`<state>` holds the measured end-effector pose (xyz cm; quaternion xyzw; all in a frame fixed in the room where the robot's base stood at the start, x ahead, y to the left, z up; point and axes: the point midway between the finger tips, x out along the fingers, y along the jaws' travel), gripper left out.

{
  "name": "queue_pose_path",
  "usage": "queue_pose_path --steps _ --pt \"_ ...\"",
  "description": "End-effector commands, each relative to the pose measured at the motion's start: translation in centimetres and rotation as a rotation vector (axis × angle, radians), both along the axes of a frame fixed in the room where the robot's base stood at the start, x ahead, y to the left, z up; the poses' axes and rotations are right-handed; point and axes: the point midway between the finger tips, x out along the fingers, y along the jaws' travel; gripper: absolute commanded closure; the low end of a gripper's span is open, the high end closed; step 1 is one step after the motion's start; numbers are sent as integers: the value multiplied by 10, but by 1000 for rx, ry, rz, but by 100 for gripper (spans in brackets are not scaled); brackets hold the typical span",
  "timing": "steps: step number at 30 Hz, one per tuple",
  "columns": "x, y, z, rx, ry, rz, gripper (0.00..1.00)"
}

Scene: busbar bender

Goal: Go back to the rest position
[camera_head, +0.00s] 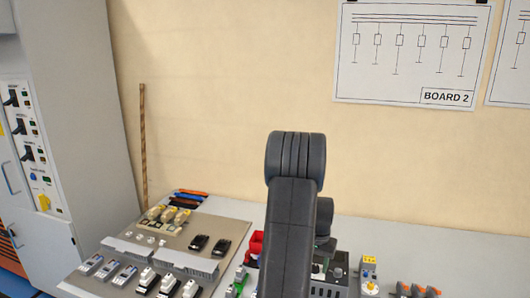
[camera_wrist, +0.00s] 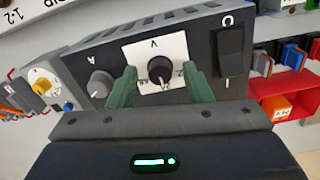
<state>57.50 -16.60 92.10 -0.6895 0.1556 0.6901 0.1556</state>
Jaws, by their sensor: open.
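My gripper (camera_wrist: 160,82) shows in the wrist view with its two green fingers spread apart and nothing held. The fingers point at the front of a dark grey box (camera_wrist: 205,55) with a white label plate (camera_wrist: 172,47). A black knob (camera_wrist: 161,70) on that plate sits between the fingers in the picture, with a gap on each side. I cannot tell how far the fingertips are from the panel. In the head view my arm stands upright in front of the bench and hides the gripper. Part of the dark box (camera_head: 340,271) shows just right of the arm.
A grey knob (camera_wrist: 100,84) and a black rocker switch (camera_wrist: 230,52) flank the label plate. A red bin (camera_wrist: 285,96) is at the right. In the head view, a board with small parts (camera_head: 225,228) lies left; a grey cabinet (camera_head: 75,110) stands far left. The wall is behind.

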Motion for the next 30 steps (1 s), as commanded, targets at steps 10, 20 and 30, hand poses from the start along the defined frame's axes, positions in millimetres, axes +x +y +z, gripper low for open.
queue_pose_path --steps 10,20,30 --pt "1 0 37 0 -5 -101 55" --pt "0 0 57 -1 -1 -99 55" --pt "-1 1 56 0 0 -98 55"
